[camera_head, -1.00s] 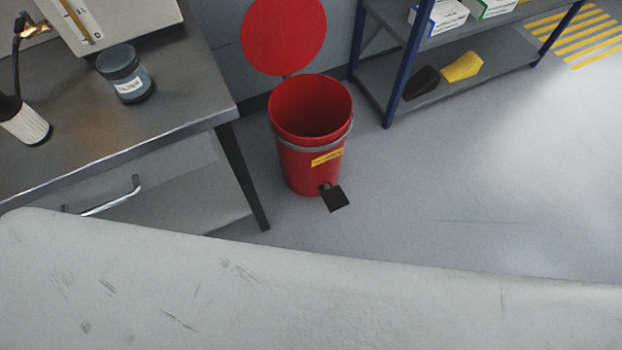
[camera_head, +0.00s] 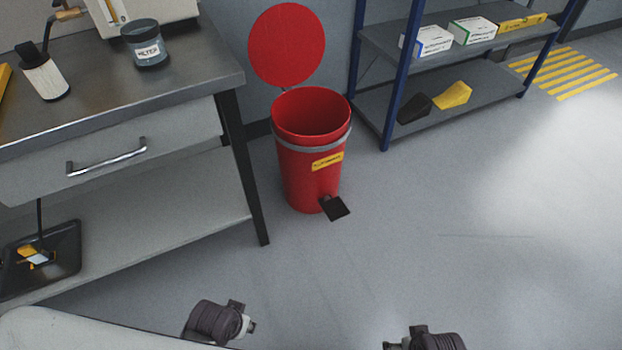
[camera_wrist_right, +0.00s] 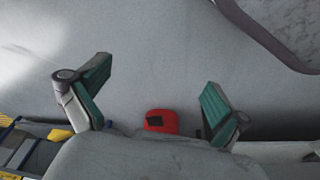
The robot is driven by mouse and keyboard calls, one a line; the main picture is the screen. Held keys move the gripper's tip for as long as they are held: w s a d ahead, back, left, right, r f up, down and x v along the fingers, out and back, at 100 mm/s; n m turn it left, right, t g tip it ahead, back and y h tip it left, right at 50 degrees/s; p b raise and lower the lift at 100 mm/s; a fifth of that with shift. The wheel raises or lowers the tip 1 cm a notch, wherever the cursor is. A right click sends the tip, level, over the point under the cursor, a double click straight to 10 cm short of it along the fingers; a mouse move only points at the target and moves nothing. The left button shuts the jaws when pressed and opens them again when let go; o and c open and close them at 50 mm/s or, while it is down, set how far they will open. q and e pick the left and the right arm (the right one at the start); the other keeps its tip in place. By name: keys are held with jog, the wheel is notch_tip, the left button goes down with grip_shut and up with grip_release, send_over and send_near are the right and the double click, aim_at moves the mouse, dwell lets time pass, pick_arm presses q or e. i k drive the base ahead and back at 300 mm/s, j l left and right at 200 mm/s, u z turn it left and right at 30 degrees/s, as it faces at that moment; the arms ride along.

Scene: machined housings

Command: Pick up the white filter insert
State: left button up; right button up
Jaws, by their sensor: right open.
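A white ribbed cylinder (camera_head: 45,79) with a black top and bottom rim, which looks like the white filter insert, stands on the bench at the far left of the head view. In the head view only dark parts of my arms show at the bottom edge. My left gripper does not show.
A drawer with a handle is below, and a black tray (camera_head: 66,262) lower still. A red bin (camera_head: 308,165) and a blue-post shelf (camera_head: 395,95) stand right. The floor (camera_head: 450,230) is clear.

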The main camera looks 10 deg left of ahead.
aim_at(40, 68)
jog(key=u, duration=1.6)
